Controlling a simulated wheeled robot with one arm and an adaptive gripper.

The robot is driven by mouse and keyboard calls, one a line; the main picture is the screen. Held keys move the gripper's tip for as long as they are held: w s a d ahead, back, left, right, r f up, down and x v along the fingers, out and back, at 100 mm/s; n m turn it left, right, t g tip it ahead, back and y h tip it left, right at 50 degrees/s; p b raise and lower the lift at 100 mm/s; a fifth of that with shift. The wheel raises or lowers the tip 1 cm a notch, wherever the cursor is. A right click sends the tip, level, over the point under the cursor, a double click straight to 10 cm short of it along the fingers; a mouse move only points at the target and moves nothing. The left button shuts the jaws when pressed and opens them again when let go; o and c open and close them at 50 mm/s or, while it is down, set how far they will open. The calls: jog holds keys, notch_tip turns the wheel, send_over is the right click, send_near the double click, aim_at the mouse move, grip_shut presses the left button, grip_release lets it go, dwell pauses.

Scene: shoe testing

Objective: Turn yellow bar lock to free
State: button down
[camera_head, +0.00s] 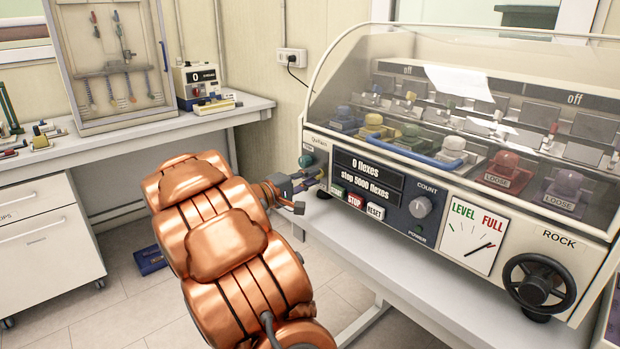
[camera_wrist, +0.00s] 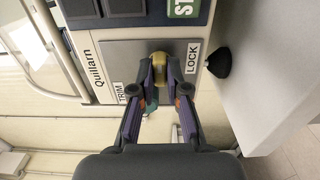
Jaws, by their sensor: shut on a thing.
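The yellow bar lock (camera_wrist: 159,70) sits on a grey plate (camera_wrist: 120,58) at the left end of the machine's front, in the middle of the wrist view. The word LOCK (camera_wrist: 193,58) is printed beside it. My gripper (camera_wrist: 160,82) is shut on the yellow bar, one finger on each side. The fingertips hide part of the bar, and I cannot tell its exact angle. In the head view my gripper (camera_head: 310,184) reaches the left end of the machine (camera_head: 400,160); the bar is hidden there.
A teal knob (camera_head: 305,160) is just above my gripper. START, STOP and RESET buttons (camera_head: 355,200) are close on the right. A black foot (camera_wrist: 219,62) stands under the machine on the white bench (camera_head: 350,238). The handwheel (camera_head: 539,284) is far right.

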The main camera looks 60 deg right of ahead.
jog(key=shift+n+p, duration=7.85)
jog(key=shift+n, duration=0.95)
jog(key=shift+f, duration=0.1)
jog(key=c, duration=1.2)
grip_release()
jog(key=shift+o, duration=0.2)
jog(key=shift+a, duration=0.1)
